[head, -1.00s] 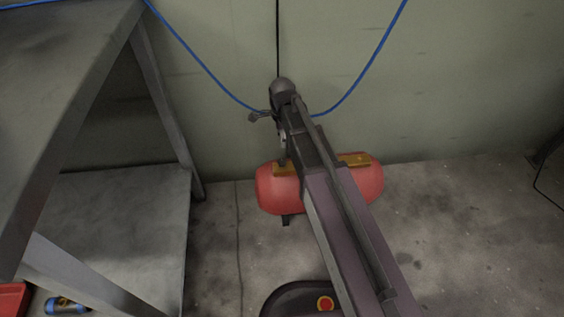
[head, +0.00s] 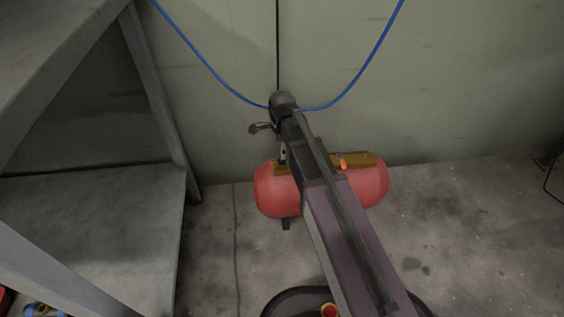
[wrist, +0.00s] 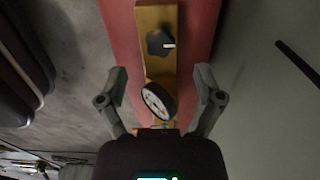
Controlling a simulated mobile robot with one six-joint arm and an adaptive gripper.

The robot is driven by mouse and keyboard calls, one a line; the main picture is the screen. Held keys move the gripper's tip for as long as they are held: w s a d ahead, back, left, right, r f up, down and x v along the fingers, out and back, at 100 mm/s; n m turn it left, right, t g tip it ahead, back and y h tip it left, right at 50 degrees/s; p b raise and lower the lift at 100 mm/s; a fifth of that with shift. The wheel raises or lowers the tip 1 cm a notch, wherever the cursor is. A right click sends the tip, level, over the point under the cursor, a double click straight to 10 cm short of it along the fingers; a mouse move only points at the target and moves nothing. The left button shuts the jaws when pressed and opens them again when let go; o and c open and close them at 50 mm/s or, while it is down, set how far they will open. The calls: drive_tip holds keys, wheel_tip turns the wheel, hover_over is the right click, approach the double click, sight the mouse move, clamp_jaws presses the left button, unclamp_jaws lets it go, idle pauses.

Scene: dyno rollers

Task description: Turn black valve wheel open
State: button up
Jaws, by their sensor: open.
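The black valve wheel (wrist: 160,43) is a small lobed knob with a white mark, on a brass-coloured plate (wrist: 172,15) along a red tank (wrist: 121,22). In the wrist view it lies ahead of my open gripper (wrist: 160,72), roughly centred between the fingers and apart from them. A round dial gauge (wrist: 158,101) sits between the fingers, nearer the palm. In the head view my gripper (head: 262,128) shows partly beside my arm, above the red tank (head: 272,192). My arm hides the middle of the tank, and I cannot make out the valve wheel there.
The wall (head: 440,70) stands close behind the tank, with a blue hose (head: 207,68) hanging in front of it. A grey metal shelf (head: 90,225) stands at the left. The floor (head: 470,240) right of the tank is clear.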

sight(282, 162)
drive_tip(key=shift+f+b, duration=2)
drive_tip(key=shift+f, duration=0.25)
drive_tip(key=c, duration=1.2)
